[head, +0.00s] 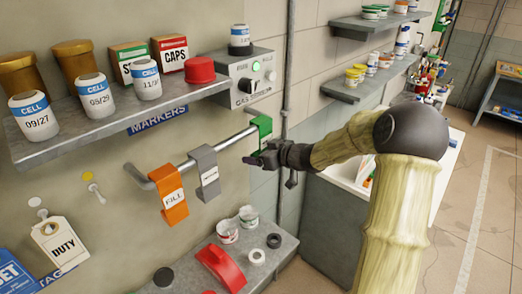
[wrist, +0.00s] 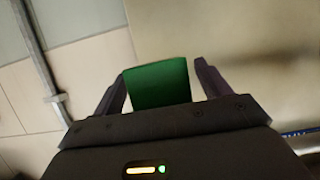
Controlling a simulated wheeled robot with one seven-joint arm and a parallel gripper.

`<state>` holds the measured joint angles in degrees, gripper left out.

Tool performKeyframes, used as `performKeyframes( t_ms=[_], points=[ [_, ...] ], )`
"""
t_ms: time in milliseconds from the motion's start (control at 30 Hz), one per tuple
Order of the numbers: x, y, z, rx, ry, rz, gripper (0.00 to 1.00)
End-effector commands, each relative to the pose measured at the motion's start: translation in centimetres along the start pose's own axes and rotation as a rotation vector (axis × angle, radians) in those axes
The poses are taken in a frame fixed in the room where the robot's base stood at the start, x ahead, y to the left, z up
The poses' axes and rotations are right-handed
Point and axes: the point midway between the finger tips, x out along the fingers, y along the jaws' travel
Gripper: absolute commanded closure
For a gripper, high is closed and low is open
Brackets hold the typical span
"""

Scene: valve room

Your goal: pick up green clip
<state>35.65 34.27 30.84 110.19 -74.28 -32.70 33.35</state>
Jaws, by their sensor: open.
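The green clip (head: 264,127) hangs at the right end of the grey wall rail (head: 225,145), partly hidden behind my gripper in the head view. My gripper (head: 250,160) is just in front of and below it. In the wrist view the green clip (wrist: 158,84) shows as a plain green block between the two fingers of my open gripper (wrist: 162,85). A gap shows between the clip and the right finger; the left finger is close to its left edge. I cannot tell whether it touches.
A grey clip (head: 206,172) and an orange clip (head: 170,194) hang farther left on the rail. Above is a shelf (head: 110,121) with jars and boxes, and a gas switch box (head: 249,77). A lower shelf (head: 274,262) holds a red handle. A vertical pipe (head: 287,75) stands close by.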

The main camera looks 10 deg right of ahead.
Motion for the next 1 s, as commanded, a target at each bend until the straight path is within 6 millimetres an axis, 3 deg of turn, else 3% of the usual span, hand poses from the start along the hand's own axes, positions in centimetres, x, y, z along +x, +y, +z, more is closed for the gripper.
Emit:
performKeyframes(
  t_ms=[67, 333, 800, 1000],
  points=[
    [0.0, 0.0, 0.0, 0.0, 0.0, 0.0, 0.24],
    [0.0, 0.0, 0.0, 0.0, 0.0, 0.0, 0.73],
    [-0.8, 0.1, -0.6, -0.003, 0.001, 0.002, 0.73],
    [-2.0, 0.0, -3.9, -0.007, 0.003, 0.002, 0.73]
  ],
)
